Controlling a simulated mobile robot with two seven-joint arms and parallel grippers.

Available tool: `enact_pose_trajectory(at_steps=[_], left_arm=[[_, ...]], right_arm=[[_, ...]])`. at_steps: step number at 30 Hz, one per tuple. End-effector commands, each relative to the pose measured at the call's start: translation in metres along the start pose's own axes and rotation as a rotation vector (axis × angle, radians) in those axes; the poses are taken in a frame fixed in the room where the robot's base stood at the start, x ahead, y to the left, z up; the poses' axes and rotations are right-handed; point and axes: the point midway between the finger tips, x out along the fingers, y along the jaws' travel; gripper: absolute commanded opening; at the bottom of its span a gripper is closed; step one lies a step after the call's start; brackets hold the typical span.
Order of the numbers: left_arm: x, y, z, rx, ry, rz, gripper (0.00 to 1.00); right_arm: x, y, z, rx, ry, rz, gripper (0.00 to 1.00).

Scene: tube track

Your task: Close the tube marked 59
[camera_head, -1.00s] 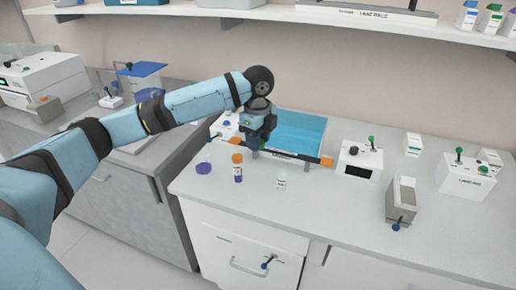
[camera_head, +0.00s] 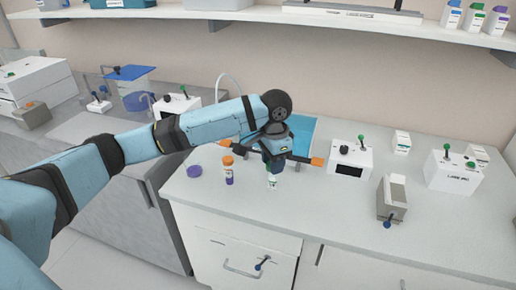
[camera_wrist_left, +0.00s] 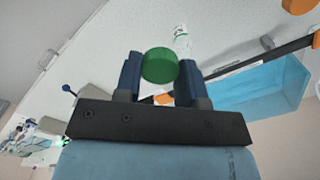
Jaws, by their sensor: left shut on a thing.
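My left gripper (camera_head: 274,162) is shut on a green cap (camera_wrist_left: 160,65), which shows between its blue fingers in the left wrist view. A small pale tube (camera_head: 272,181) with a white label stands on the bench just below the gripper in the head view. The same tube shows just beyond the cap in the left wrist view (camera_wrist_left: 181,38). Whether cap and tube touch is hard to tell. The tube's top is partly hidden in the head view, and its number is too small to read. My right gripper is not in view.
A blue tray (camera_head: 301,130) is behind the gripper. A white device (camera_head: 350,160) and a grey holder (camera_head: 391,200) stand right. The front bench is clear.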

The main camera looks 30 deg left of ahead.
Motion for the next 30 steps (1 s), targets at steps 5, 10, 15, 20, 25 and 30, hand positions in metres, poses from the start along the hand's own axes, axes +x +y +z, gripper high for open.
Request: enact_pose_trajectory(at_steps=[5,10,15,20,25,30], left_arm=[[0.011,0.026,-0.012,-0.332,0.001,0.001,0.15],[0.017,0.038,-0.018,-0.518,0.002,0.002,0.15],[0.018,0.042,-0.019,-0.574,0.003,0.002,0.15],[0.018,0.042,-0.019,-0.574,0.003,0.002,0.15],[0.018,0.041,-0.019,-0.573,0.003,0.001,0.15],[0.018,0.041,-0.019,-0.573,0.003,0.001,0.15]], right_arm=[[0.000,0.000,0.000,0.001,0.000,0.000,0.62],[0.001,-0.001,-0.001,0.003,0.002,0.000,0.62],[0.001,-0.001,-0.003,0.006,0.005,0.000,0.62],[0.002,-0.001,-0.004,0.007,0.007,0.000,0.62],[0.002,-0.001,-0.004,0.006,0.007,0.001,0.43],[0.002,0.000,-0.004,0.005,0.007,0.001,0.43]])
